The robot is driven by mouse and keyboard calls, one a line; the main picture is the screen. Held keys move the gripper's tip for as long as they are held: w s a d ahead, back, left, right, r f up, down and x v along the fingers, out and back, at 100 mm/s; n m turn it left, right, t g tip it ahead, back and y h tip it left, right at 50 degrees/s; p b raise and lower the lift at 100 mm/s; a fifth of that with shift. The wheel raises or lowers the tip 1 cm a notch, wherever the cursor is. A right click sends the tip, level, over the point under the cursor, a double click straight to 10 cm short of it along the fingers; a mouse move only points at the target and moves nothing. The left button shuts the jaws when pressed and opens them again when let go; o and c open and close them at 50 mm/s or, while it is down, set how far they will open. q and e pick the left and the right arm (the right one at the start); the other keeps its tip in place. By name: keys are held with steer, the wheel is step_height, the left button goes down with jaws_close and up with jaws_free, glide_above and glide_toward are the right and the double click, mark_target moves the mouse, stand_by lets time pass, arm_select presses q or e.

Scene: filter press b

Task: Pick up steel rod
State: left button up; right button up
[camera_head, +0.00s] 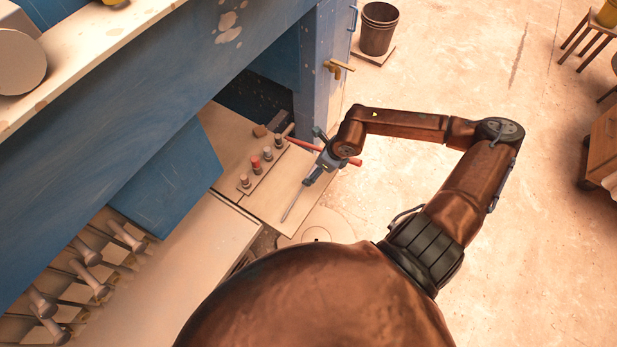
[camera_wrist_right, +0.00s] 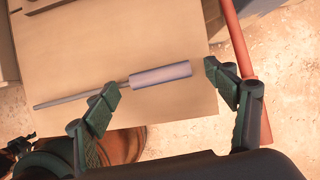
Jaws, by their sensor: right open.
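A steel rod with a thin grey shaft and a thicker grey-lilac handle (camera_wrist_right: 160,75) lies on a flat tan board (camera_wrist_right: 150,35). In the head view its shaft (camera_head: 293,205) points down and left from under my right gripper (camera_head: 325,160). In the right wrist view my right gripper (camera_wrist_right: 162,80) is open, one finger near the shaft and the other past the handle's right end. The handle appears between the fingers; I cannot tell how far above it they are. My left gripper is not in view.
A red bar (camera_wrist_right: 237,38) passes by the board's right edge, close to the right finger. A small block with several knobs (camera_head: 260,168) stands left of the gripper. A blue machine (camera_head: 165,180) rises on the left.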

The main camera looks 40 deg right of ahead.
steer(key=shift+w+a+f, duration=0.1)
steer(key=shift+w+f, duration=0.15)
steer(key=shift+f, duration=0.3)
steer(key=shift+c, duration=0.6)
steer(key=shift+s, duration=0.2)
steer(key=c, duration=0.9)
